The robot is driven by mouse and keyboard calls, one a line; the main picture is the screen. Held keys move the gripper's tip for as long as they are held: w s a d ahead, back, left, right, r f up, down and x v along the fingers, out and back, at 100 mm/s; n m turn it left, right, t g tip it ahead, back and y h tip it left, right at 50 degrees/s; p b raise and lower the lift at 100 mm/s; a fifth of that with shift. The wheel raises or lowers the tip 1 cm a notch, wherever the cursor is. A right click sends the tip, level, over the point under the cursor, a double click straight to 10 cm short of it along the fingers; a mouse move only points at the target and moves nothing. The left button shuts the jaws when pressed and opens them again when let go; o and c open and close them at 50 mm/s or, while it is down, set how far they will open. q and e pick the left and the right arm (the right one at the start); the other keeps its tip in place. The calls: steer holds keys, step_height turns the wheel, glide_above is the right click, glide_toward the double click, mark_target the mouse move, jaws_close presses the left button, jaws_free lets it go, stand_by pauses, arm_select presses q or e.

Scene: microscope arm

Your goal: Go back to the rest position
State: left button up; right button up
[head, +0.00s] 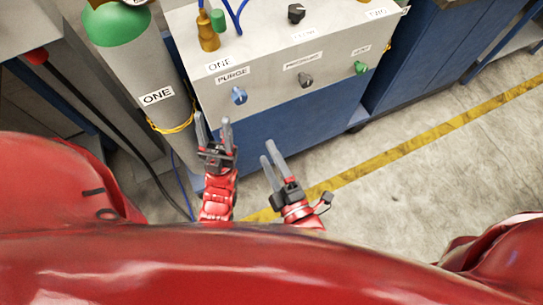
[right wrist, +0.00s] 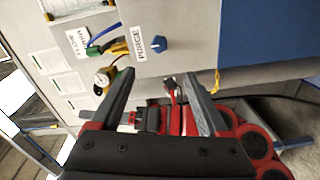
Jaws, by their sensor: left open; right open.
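In the head view my left gripper (head: 213,132) is open and empty in front of the blue lower front of the grey control box. Its fingers point up toward the box. My right gripper (head: 273,158) is to its right, also open and empty, with its fingers pointing up and left. The right wrist view shows the two dark fingers of my right gripper (right wrist: 172,92) spread apart, with nothing between them but red and black parts of my other arm beyond. Neither gripper touches the box's knobs.
The control box (head: 270,75) carries a blue PURGE knob (head: 239,95), a grey knob (head: 305,79) and a green knob (head: 361,68). A green-topped gas cylinder (head: 150,75) stands at left with a hose beside it. The floor (head: 440,175) at right is clear, with a yellow line.

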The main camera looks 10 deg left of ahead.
steer(key=shift+s+d, duration=0.25)
stand_by(0.5)
